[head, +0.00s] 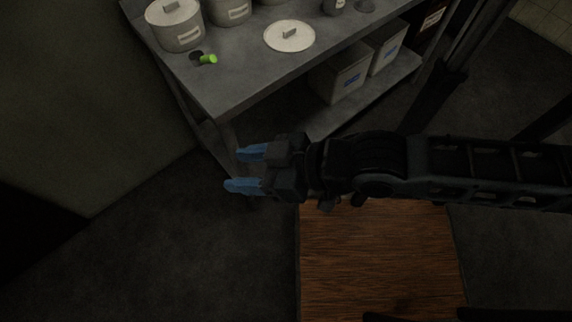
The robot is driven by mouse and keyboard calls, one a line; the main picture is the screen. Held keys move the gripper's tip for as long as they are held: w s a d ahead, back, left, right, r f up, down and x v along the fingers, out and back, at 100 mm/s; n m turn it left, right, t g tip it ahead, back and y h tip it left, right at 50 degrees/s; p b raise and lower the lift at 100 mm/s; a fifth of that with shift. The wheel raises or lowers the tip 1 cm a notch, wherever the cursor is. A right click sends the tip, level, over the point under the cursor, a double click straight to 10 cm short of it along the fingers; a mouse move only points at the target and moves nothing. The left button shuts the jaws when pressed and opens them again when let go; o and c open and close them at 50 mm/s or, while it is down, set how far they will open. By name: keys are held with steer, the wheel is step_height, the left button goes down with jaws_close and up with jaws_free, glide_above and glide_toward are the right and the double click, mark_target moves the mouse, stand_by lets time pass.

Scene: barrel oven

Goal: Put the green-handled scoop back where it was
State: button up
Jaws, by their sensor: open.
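The green-handled scoop (208,59) lies on the grey metal table (233,84) near its left end, beside the front of a lidded pot. Its handle is bright green and its dark head points to the left. My gripper (241,169) is open and empty, with blue fingertips pointing left. In the picture it is below the table's front left corner, apart from the scoop.
A lidded white pot (175,32) and another container (229,11) stand behind the scoop. A round white lid (289,36) lies to its right. White bins (340,78) sit on the lower shelf. A brown wooden surface (380,262) lies below my arm. Dark floor is clear at left.

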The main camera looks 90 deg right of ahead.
steer(key=s+a+r+n+t+y, duration=0.2)
steer(key=s+a+r+n, duration=0.1)
steer(key=s+r, duration=0.3)
steer(key=shift+s+a, duration=0.15)
steer(key=shift+s, duration=0.1)
